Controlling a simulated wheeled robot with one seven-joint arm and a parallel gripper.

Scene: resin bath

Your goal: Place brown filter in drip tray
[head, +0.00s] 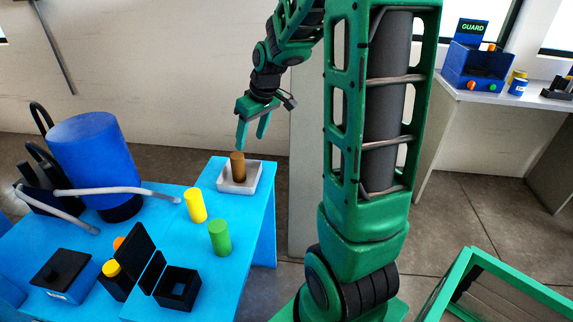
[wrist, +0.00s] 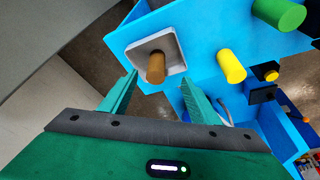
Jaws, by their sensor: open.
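The brown filter (head: 237,166) is a short cylinder standing upright in the white square drip tray (head: 254,183) near the far right corner of the blue table. In the wrist view the brown filter (wrist: 156,68) stands inside the rim of the drip tray (wrist: 131,54). My gripper (head: 253,135) is above the tray with its green fingers apart and nothing between them. In the wrist view the fingertips of my gripper (wrist: 158,78) are spread to either side, clear of the filter.
A yellow cylinder (head: 195,205) and a green cylinder (head: 220,238) stand on the blue table (head: 180,245) near the tray. A blue tank (head: 95,160) with grey hoses, a black open box (head: 177,288) and a black lidded box (head: 62,274) are at the left. A white counter (head: 490,97) stands at the right.

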